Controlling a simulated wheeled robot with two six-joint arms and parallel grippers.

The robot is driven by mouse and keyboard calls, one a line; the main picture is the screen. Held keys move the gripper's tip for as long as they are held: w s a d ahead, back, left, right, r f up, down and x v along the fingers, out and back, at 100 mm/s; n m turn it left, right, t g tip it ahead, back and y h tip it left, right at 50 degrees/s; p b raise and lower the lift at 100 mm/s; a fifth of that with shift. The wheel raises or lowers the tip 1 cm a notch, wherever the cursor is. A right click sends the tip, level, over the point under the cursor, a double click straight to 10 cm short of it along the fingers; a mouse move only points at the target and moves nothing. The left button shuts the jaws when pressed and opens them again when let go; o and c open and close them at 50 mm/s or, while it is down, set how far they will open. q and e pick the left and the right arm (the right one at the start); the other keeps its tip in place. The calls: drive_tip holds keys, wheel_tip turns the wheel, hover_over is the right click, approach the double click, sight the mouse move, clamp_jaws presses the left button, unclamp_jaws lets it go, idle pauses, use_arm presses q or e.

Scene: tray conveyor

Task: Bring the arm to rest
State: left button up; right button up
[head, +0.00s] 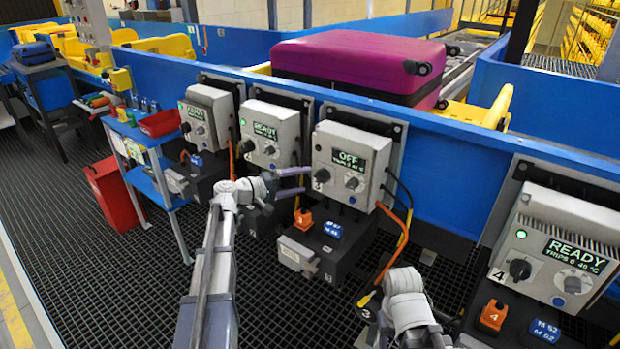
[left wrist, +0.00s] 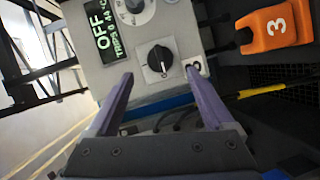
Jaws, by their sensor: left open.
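My left gripper (head: 305,181) is open, its two purple-grey fingers pointing at the grey control box (head: 345,190) marked 3, whose display reads OFF. In the left wrist view the fingertips (left wrist: 160,75) stand either side of the box's black rotary knob (left wrist: 160,59), with nothing held. I cannot tell whether they touch the box. My left arm (head: 212,270) reaches up from the bottom of the head view. My right arm (head: 405,300) shows only as a pale wrist part at the bottom edge; its fingers are not visible.
Neighbouring boxes (head: 268,133) and (head: 560,250) read READY. An orange block (head: 303,219) marked 3 sits below the OFF box; it also shows in the left wrist view (left wrist: 270,28). Cables (head: 405,230) hang right of it. A purple suitcase (head: 345,62) lies on the conveyor behind.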

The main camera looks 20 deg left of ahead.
use_arm(q)
drive_tip(key=shift+v, duration=0.8)
drive_tip(key=shift+d, duration=0.1)
drive_tip(key=s+d+f+m+g+y+p, duration=0.1)
drive_tip(key=s+d+m+g+y+p, duration=0.1)
drive_tip(key=s+d+m+g+p, duration=0.55)
drive_tip(key=s+d+f+n+g+y+p, duration=0.1)
drive_tip(key=s+d+g+y+p, duration=0.15)
drive_tip(key=s+d+p, duration=0.85)
drive_tip(key=s+d+r+m+g+y+p, duration=0.1)
drive_tip(key=s+d+r+m+y, duration=0.1)
drive_tip(key=s+y, duration=0.2)
drive_tip(key=s+d+r+m+g+y+p, duration=0.1)
drive_tip(key=s+d+r+m+y, duration=0.1)
drive_tip(key=s, duration=0.6)
drive_tip(key=shift+s+m+y, duration=0.2)
drive_tip(key=shift+m+y, duration=0.25)
drive_tip(key=shift+y, duration=0.5)
